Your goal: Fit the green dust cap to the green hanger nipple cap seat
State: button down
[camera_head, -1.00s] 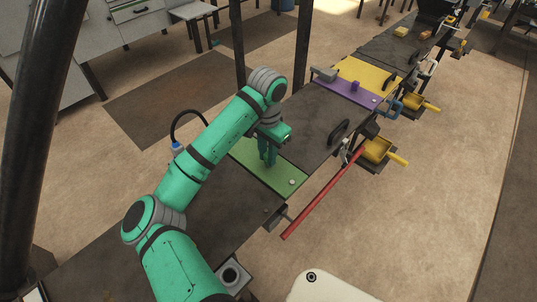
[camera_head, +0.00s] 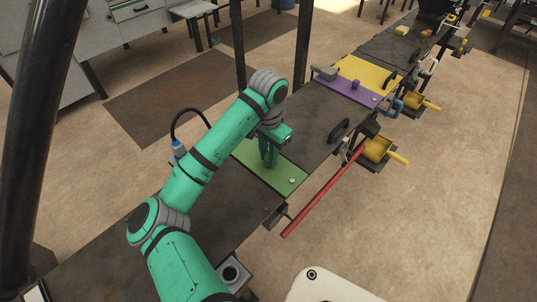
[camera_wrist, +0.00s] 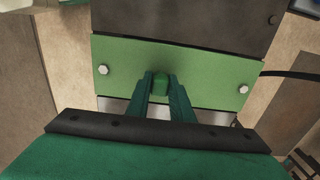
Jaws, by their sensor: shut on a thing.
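The green dust cap (camera_wrist: 160,82) shows between the fingertips of my gripper (camera_wrist: 161,88) in the wrist view, and the jaws are shut on it. My gripper (camera_head: 269,158) points down over the green plate (camera_head: 286,178) in the head view. The green plate (camera_wrist: 215,71) fills the middle of the wrist view, with a bolt at each side. The hanger nipple cap seat cannot be made out; the cap and fingers hide what lies beneath them. I cannot tell whether the cap touches the plate.
A red bar (camera_head: 322,194) sticks out at the front of the dark bench. A black handle (camera_head: 339,130), a purple plate (camera_head: 347,92) and a yellow plate (camera_head: 372,75) lie farther along. A yellow scoop-like tray (camera_head: 378,149) sits at the bench's right side.

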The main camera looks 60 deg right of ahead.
jog(key=c, duration=1.5)
grip_release()
jog(key=shift+r, duration=0.1)
notch_tip(320, 180, up, 10)
jog(key=shift+w+f, duration=0.15)
jog(key=shift+f, duration=0.05)
jog(key=shift+s+r, duration=0.3)
jog(key=shift+r, duration=0.2)
jog(key=shift+w, duration=0.15)
